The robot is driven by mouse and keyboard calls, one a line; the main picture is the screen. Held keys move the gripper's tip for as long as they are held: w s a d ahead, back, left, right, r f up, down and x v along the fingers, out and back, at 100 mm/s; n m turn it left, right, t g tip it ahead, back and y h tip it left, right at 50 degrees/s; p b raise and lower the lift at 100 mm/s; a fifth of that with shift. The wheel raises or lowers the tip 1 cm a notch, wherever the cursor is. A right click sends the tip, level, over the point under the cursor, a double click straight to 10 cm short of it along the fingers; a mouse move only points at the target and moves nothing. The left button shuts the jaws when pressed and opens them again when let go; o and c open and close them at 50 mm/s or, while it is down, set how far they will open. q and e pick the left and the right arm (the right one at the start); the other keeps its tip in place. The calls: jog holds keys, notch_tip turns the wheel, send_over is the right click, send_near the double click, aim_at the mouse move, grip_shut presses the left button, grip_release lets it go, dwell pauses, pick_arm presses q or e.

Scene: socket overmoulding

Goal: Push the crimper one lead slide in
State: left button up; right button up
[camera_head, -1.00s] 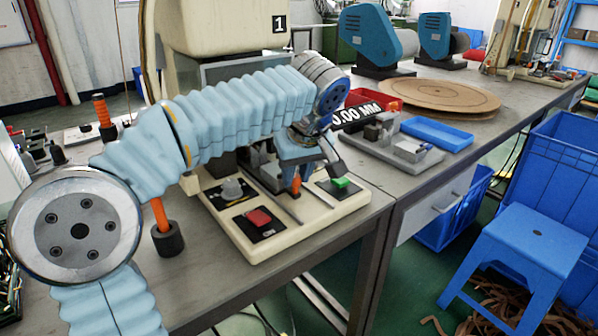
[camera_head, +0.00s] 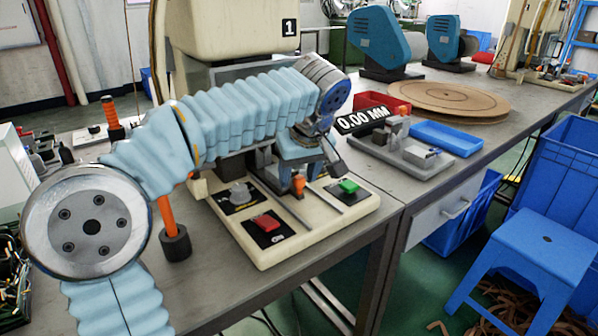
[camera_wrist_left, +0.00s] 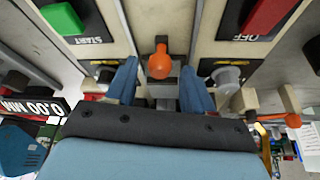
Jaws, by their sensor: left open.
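Crimper one (camera_head: 225,28) is the cream machine marked 1, on the workbench. Its slide has an orange knob (camera_head: 298,184) between the red and green buttons on the cream base. My left gripper (camera_head: 314,170) reaches over the base at this knob, with the arm crossing in front of the machine. In the left wrist view the open blue fingers (camera_wrist_left: 160,88) stand on either side of the slide's grey metal part, with the orange knob (camera_wrist_left: 158,63) just ahead between them. I cannot tell whether they touch it. The arm hides much of the slide. My right gripper is out of view.
A green START button (camera_head: 348,186) and a red OFF button (camera_head: 265,223) flank the slide closely. A grey fixture tray (camera_head: 435,165), a blue tray (camera_head: 447,137) and a red bin (camera_head: 380,101) lie to the right. An orange-handled rod (camera_head: 170,222) stands at left.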

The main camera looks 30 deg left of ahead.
pick_arm(q)
jog(key=p+v, duration=0.2)
jog(key=v, duration=1.1)
jog(key=shift+r, duration=0.35)
jog(key=shift+s+d, duration=0.1)
